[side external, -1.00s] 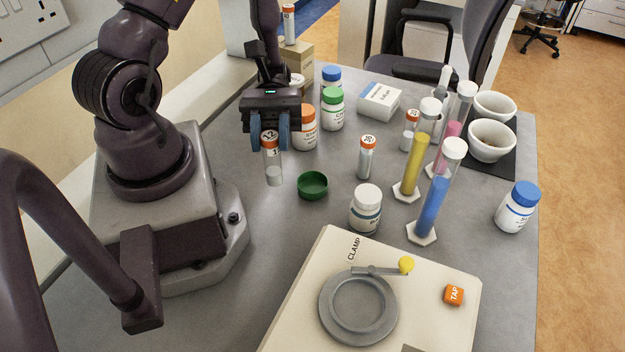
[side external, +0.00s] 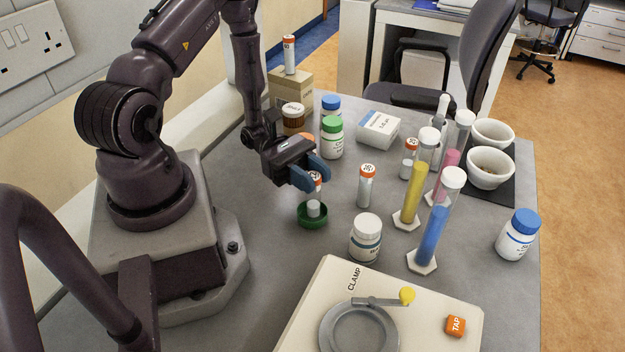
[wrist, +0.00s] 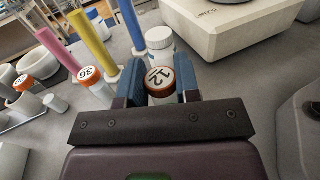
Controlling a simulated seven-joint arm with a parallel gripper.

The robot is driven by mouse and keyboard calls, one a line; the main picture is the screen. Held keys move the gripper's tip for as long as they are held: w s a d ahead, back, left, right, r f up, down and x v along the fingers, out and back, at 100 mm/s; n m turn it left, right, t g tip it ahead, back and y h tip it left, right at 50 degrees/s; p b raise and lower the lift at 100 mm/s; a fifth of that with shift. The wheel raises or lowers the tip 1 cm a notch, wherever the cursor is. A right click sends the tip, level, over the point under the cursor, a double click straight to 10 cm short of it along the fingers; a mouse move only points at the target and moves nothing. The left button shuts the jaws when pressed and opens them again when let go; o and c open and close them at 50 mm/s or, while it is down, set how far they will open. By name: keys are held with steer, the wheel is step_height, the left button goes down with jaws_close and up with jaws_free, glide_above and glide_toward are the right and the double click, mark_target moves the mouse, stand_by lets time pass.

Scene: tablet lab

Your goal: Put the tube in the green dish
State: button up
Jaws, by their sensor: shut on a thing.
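The tube is clear with a white lower part and an orange cap marked 12. In the side view the tube (side external: 314,208) is upright, its lower end inside the rim of the small green dish (side external: 304,220). I cannot tell whether it touches the dish floor. My gripper (side external: 313,176) is shut on the tube's upper part, directly above the dish, and its fingers partly hide the cap. In the wrist view the cap of the tube (wrist: 159,80) sits between the fingers of my gripper (wrist: 160,88). The dish does not show there.
Another orange-capped tube, marked 36 (side external: 366,188), stands right of the dish. A white-lidded jar (side external: 365,240) stands just in front of it. A green-lidded jar (side external: 332,138) and an orange-lidded jar stand behind my gripper. The clamp machine (side external: 320,300) fills the front.

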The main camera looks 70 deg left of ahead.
steer(key=shift+f, duration=0.55)
steer(key=o, duration=0.9)
steer(key=shift+f, duration=0.1)
